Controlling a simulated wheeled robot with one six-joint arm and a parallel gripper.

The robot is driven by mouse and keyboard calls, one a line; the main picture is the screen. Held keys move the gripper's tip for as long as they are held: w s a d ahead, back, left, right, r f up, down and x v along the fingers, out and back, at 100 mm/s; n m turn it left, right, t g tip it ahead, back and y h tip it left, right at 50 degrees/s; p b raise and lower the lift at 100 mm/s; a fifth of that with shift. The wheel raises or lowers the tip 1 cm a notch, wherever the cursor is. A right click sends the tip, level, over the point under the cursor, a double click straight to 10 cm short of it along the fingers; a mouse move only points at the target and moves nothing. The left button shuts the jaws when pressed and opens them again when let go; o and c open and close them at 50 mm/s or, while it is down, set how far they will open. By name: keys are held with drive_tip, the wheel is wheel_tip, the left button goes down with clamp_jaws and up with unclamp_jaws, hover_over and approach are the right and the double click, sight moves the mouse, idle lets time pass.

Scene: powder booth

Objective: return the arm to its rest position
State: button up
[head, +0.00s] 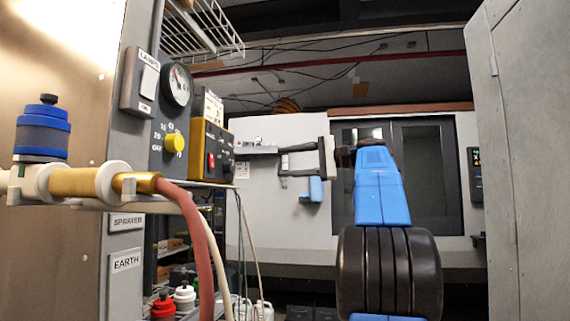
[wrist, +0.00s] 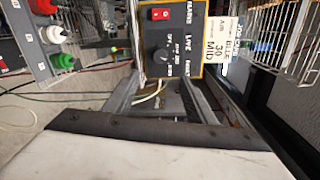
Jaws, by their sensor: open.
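My gripper (head: 258,150) is held out to the left at the end of my blue and black arm, in the middle of the head view, with the pale machine front behind it. Its jaws are apart and nothing shows between them. In the wrist view, the two grey fingers of my gripper (wrist: 163,85) reach away from a dark and white edge at the bottom. Beyond them is a yellow-rimmed control box (wrist: 172,70) with a red switch and a dark knob; the head view shows this box (head: 222,140) left of my gripper. I cannot tell the exact distance between them.
A sprayer with a gold barrel (head: 85,182), blue-banded cup and red hose (head: 190,215) sits at the left. A wire rack (head: 200,28) hangs above. A grey cabinet (head: 525,150) stands close at right.

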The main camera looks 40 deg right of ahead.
idle(0.4)
drive_tip(key=s+a+f+n+g+h, duration=0.25)
drive_tip(key=a+f+g+h, duration=0.2)
drive_tip(key=a+f, duration=2)
drive_tip(key=s+a+f+n+g+h, duration=0.1)
drive_tip(key=s+f+n+h, duration=0.1)
drive_tip(key=s+f, duration=0.6)
drive_tip(key=s+a+f+n+g+h, duration=0.2)
drive_tip(key=s+f, duration=0.6)
drive_tip(key=f, duration=0.8)
drive_tip(key=s+a+f+n+g+h, duration=0.1)
drive_tip(key=s+f+n, duration=0.5)
drive_tip(key=f, duration=0.6)
drive_tip(key=shift+s+a+f+h, duration=0.35)
drive_tip(key=shift+s+h, duration=0.3)
drive_tip(key=shift+s, duration=0.25)
drive_tip(key=shift+r+g, duration=0.1)
drive_tip(key=shift+g, duration=0.15)
drive_tip(key=shift+c, duration=0.4)
